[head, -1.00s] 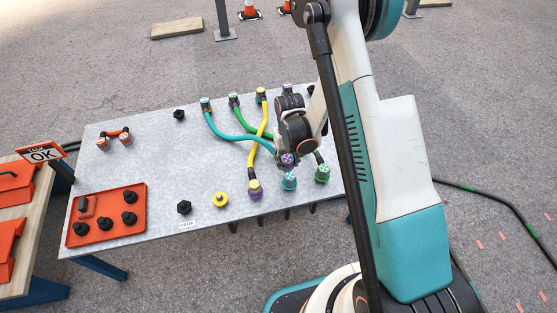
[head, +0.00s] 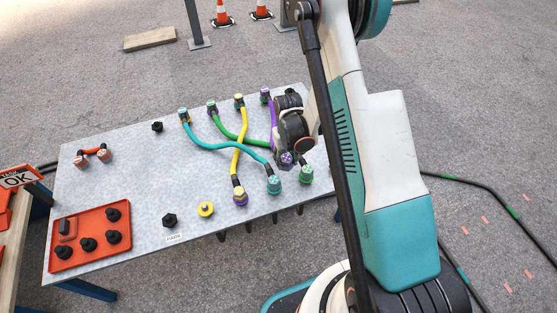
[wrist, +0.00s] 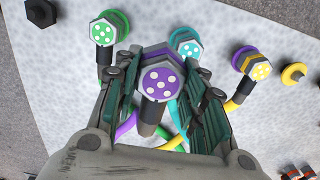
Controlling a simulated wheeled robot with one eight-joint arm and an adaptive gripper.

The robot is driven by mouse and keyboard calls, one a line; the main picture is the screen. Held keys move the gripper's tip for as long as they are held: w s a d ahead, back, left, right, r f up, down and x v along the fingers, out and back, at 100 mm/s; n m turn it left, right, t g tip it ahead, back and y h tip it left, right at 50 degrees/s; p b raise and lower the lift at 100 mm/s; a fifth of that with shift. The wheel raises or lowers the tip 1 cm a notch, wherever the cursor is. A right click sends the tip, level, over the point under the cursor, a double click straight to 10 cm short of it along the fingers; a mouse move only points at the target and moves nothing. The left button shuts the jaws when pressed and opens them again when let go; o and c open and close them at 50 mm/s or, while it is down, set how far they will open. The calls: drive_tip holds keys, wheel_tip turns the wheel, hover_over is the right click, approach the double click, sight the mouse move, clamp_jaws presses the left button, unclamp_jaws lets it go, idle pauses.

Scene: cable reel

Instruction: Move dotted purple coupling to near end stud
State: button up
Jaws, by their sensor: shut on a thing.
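My gripper (wrist: 160,95) is shut on the dotted purple coupling (wrist: 160,80), a hex head with white dots. In the head view the coupling (head: 286,158) shows below my wrist, apparently held above the table between the teal coupling (head: 274,185) and the green coupling (head: 305,175). A purple hose (head: 273,120) runs from it to a purple coupling (head: 265,95) at the far edge. A bare black stud (wrist: 40,12) lies past the green coupling in the wrist view; my arm hides that area in the head view. Another black stud (head: 169,219) stands beside a small label, unreadable here.
A yellow-and-purple coupling (head: 240,197) and a yellow ring cap (head: 206,209) stand along the near edge. Teal, green and yellow hoses cross mid-table. An orange tray (head: 90,238) with black parts lies at left. The table (head: 130,185) is clear around its left middle.

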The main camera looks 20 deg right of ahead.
drive_tip(key=d, duration=0.9)
drive_tip(key=shift+d+f, duration=0.15)
hover_over(337, 163)
drive_tip(key=shift+f, duration=0.15)
idle(0.9)
drive_tip(key=shift+f, duration=3.5)
drive_tip(key=shift+f, duration=0.1)
drive_tip(key=shift+w+f, duration=0.1)
drive_tip(key=shift+f, duration=0.3)
drive_tip(key=shift+f, duration=0.9)
